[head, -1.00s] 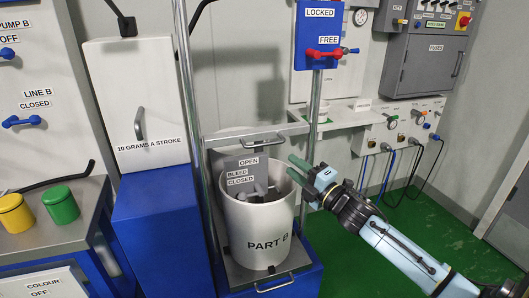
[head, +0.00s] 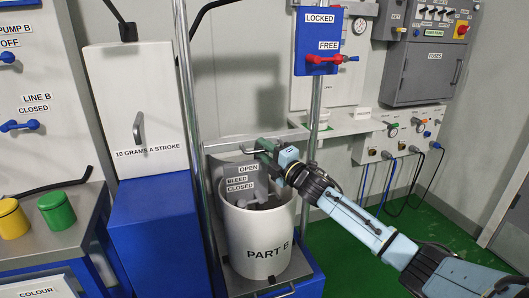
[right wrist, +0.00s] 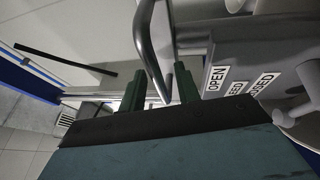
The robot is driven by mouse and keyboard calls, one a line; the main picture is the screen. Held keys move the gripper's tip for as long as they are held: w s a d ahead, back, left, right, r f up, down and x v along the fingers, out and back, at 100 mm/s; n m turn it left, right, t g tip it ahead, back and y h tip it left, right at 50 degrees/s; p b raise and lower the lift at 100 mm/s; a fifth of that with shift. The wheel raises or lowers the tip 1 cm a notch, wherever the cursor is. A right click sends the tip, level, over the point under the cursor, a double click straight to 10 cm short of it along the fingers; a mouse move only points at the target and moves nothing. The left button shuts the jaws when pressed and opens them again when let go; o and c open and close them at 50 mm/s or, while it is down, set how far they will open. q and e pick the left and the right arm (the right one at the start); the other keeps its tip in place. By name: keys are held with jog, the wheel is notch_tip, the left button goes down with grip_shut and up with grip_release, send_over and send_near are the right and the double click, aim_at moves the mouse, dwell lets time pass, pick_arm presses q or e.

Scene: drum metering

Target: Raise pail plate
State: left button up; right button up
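The white pail marked PART B (head: 262,235) stands upright between two metal posts. A grey plate fitting with OPEN, BLEED and CLOSED labels (head: 241,178) sits at the pail's mouth; the plate inside is mostly hidden. A metal bar handle (right wrist: 155,45) is at the crossbar above the pail. My right gripper (head: 264,148) is at this handle. In the right wrist view its green fingers (right wrist: 160,85) stand apart, one on each side of the bar, with gaps visible. My left gripper is not in view.
A blue panel (head: 317,38) marked LOCKED and FREE has a red lever (head: 321,59) beside FREE. A white cabinet (head: 138,105) stands left of the posts. Yellow (head: 12,219) and green (head: 57,210) pots sit on the left bench. Green floor (head: 350,255) lies clear at right.

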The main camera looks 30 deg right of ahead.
jog(key=shift+w, duration=0.15)
grip_shut()
jog(key=shift+r, duration=0.15)
